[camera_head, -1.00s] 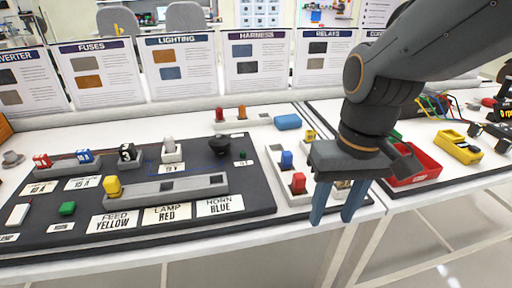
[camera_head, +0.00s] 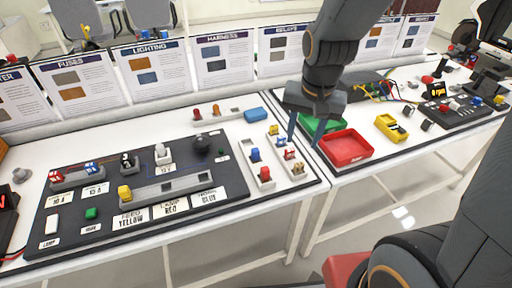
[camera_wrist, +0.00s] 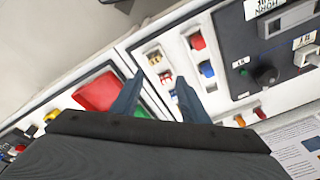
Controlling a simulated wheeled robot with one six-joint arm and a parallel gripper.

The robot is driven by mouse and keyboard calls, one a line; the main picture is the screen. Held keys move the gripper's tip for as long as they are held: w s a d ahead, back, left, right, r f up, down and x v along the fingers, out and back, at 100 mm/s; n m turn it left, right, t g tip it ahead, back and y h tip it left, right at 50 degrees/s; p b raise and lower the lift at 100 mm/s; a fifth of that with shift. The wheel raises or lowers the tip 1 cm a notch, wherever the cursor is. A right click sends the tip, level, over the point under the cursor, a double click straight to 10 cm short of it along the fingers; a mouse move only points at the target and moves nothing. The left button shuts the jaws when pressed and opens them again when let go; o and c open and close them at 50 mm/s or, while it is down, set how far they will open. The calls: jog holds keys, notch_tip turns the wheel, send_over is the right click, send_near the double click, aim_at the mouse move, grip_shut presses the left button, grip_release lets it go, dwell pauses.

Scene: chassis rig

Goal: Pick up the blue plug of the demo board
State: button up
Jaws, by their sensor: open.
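The blue plug (camera_head: 255,154) stands in a white parts tray (camera_head: 258,187) right of the black demo board (camera_head: 229,184), behind a red plug (camera_head: 265,174). In the wrist view the blue plug (camera_wrist: 206,68) is right of my fingers, beside the red plug (camera_wrist: 197,41). My gripper (camera_head: 305,138) is open and empty, pointing down above the bench, right of the blue plug and near the tray's right side. Both fingers also show in the wrist view (camera_wrist: 158,82). The board has a yellow plug (camera_head: 124,193) in its grey strip.
A second row of small plugs (camera_head: 288,155) lies between the blue plug and my gripper. Red (camera_head: 346,148) and green (camera_head: 313,126) bins are close to my fingers. A blue cylinder (camera_head: 255,114) lies behind. Standing cards (camera_head: 222,62) line the back.

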aim_at(257, 149)
jog(key=w+a+f+m, duration=0.1)
jog(key=w+a+m, duration=0.1)
jog(key=a+m, duration=0.1)
jog(key=w+a+f+m+g, duration=0.1)
jog(key=w+a+m, duration=0.1)
jog(key=a+m, duration=0.2)
jog(key=w+a+f+m+g, duration=0.1)
jog(key=w+a+f+m, duration=0.1)
jog(key=w+a+m, duration=0.1)
jog(key=shift+a+m, duration=0.3)
jog(key=shift+a, duration=0.3)
jog(key=shift+w+f+p, duration=0.1)
jog(key=shift+f+p, duration=0.7)
jog(key=shift+f, duration=3.1)
grip_shut()
jog(key=shift+r, duration=0.15)
